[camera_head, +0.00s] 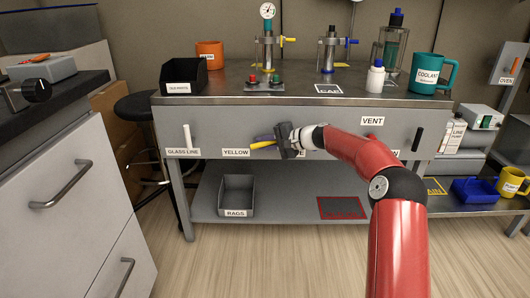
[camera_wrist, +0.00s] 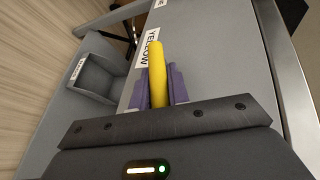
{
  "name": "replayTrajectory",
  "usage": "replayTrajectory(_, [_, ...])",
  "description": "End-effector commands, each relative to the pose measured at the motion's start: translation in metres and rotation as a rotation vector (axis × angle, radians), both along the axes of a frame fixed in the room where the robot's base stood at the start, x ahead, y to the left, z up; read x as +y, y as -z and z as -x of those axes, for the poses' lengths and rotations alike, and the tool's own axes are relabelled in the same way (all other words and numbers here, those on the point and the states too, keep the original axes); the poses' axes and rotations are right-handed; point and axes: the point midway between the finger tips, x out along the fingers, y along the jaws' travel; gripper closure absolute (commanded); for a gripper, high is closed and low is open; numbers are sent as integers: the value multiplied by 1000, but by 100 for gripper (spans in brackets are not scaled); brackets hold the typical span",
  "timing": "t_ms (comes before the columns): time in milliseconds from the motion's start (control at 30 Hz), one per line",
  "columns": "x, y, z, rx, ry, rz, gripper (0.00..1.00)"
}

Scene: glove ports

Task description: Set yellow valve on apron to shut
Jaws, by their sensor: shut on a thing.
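The yellow valve handle (camera_head: 262,145) is on the grey apron of the bench, just right of the YELLOW label (camera_head: 236,153). It points left and slightly down in the head view. My gripper (camera_head: 275,141) is at the handle, with its fingers shut on it. In the wrist view the yellow handle (camera_wrist: 157,75) runs between the two purple fingers (camera_wrist: 159,86) and sticks out past them toward the YELLOW label (camera_wrist: 150,48). The valve's pivot is hidden behind my gripper.
The RAGS bin (camera_head: 236,195) stands on the lower shelf. The bench top overhangs above my gripper.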

Motion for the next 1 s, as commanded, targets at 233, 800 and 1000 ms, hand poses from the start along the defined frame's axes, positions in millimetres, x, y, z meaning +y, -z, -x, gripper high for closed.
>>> replayTrajectory(233, [-2,14,-8,-5,-2,-171,100])
replayTrajectory(800, [-1,13,-8,-8,-4,-301,100])
replayTrajectory(1000, [0,13,-8,-6,-5,-302,100])
